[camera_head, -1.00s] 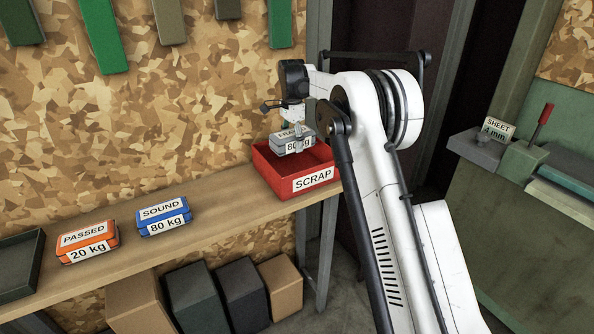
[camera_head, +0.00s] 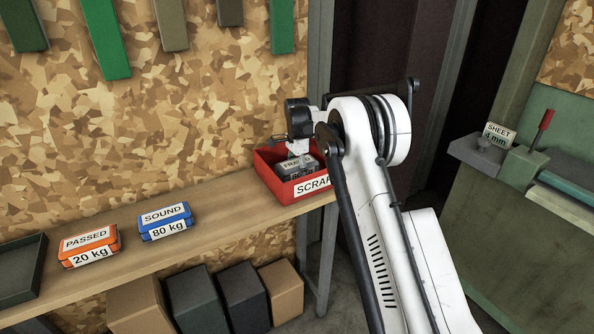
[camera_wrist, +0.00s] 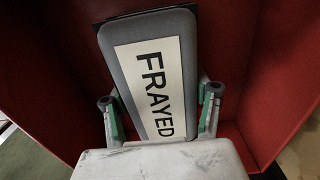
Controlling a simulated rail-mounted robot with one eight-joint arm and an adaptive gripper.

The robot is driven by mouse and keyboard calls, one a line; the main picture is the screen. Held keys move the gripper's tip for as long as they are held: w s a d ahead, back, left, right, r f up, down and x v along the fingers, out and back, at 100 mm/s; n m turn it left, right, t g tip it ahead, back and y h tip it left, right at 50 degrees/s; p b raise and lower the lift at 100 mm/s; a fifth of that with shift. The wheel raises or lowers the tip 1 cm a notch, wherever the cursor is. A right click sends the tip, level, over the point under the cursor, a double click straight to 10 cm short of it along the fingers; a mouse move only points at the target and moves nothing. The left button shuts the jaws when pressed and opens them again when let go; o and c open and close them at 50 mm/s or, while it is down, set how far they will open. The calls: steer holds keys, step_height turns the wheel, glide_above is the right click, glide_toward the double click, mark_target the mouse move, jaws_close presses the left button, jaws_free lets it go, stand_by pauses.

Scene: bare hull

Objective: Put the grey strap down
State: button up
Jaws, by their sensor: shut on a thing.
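The grey strap (camera_head: 290,171), a flat bundle labelled FRAYED, is inside the red SCRAP bin (camera_head: 268,182) in the head view. In the wrist view the grey strap (camera_wrist: 122,60) lies between the two fingers, with red bin walls around it. My gripper (camera_head: 297,160) reaches down into the bin and is shut on the strap; it also shows in the wrist view (camera_wrist: 160,105). Whether the strap touches the bin floor cannot be told. Its lower end is hidden behind my gripper's body in the wrist view.
An orange PASSED bundle (camera_head: 90,246) and a blue SOUND bundle (camera_head: 166,222) lie on the wooden shelf (camera_head: 215,212), left of the bin. A dark tray (camera_head: 30,285) stands at the far left. Shelf between the blue bundle and bin is clear.

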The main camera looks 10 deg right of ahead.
steer(key=shift+r, duration=0.1)
steer(key=o, duration=1.6)
